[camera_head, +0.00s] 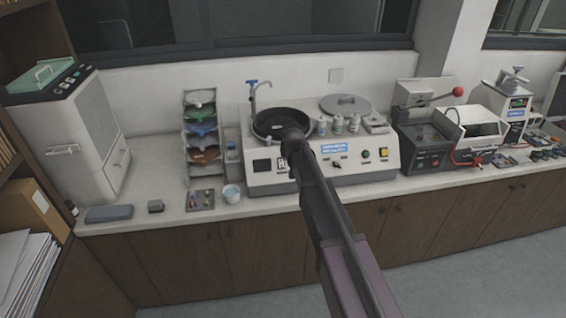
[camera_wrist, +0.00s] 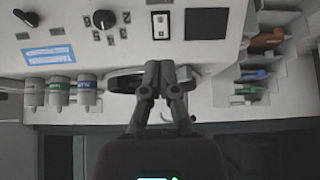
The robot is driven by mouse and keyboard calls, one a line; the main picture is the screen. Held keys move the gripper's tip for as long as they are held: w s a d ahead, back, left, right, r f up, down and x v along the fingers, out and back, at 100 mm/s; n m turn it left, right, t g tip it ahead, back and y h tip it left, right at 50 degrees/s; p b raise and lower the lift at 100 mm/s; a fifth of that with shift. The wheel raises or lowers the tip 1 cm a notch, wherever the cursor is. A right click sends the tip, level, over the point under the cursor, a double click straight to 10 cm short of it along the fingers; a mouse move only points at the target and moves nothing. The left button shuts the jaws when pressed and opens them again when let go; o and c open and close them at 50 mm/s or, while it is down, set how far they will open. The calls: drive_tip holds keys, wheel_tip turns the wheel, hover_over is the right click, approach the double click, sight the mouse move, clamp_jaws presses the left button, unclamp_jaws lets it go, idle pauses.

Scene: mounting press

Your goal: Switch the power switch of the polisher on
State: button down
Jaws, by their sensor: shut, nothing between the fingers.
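The polisher (camera_head: 355,175) is a white bench machine with a dark round bowl (camera_head: 270,123), a blue label and a front panel of controls. In the wrist view its front panel (camera_wrist: 215,50) appears upside down. A small black-and-white rocker switch (camera_wrist: 160,25) sits on that panel; it also shows just left of my arm in the head view (camera_head: 281,163). Its on or off position is too small to tell. My gripper (camera_wrist: 160,67) is shut and empty, with its tips close to the panel's edge and in line with the rocker in the wrist view. In the head view my arm hides the fingertips.
A black knob (camera_wrist: 104,18) is beside the rocker. Bottles (camera_wrist: 60,90) stand on the polisher's top, and a blue-handled tap (camera_head: 253,90) rises behind the bowl. A red-handled machine (camera_head: 428,140) stands right.

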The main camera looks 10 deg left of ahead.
drive_tip(key=shift+f, duration=0.1)
idle(0.3)
drive_tip(key=b, duration=0.9)
approach(282, 167)
wheel_tip(282, 167, down, 4)
drive_tip(key=w, duration=0.1)
drive_tip(key=shift+w+a+f+b, duration=0.3)
drive_tip(key=shift+w+f+b, duration=0.25)
drive_tip(key=shift+w, duration=0.25)
drive_tip(key=shift+w+a+f+b, duration=0.25)
drive_tip(key=shift+w+f+b, duration=0.25)
drive_tip(key=shift+w, duration=0.3)
drive_tip(key=shift+a, duration=0.1)
